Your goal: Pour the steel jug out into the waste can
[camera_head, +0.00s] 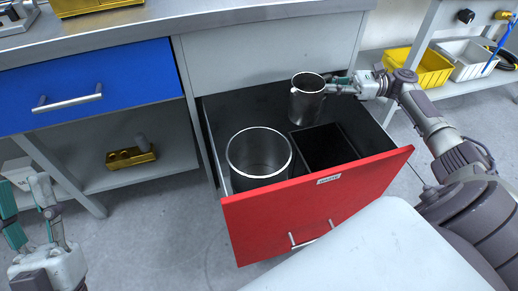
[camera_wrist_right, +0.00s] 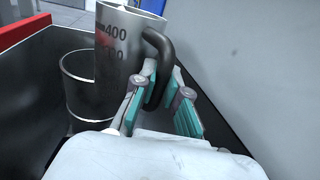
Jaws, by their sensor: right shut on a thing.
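The steel jug (camera_head: 307,99) is upright over the back right of the open red-fronted drawer (camera_head: 312,203). My right gripper (camera_head: 335,86) is shut on its dark handle, which shows in the right wrist view (camera_wrist_right: 157,62). The jug has volume marks, 400 among them. A round steel can (camera_head: 259,158) stands in the left of the drawer; it also shows behind the jug in the right wrist view (camera_wrist_right: 78,92). The jug's contents are hidden. My left gripper (camera_head: 25,205) is open and empty at the lower left.
A black square bin (camera_head: 328,147) sits in the drawer, right of the can. A closed blue drawer (camera_head: 90,87) is at the left, with a yellow block (camera_head: 130,158) on the shelf below. Yellow and white trays stand on the right shelf. The counter edge is above the open drawer.

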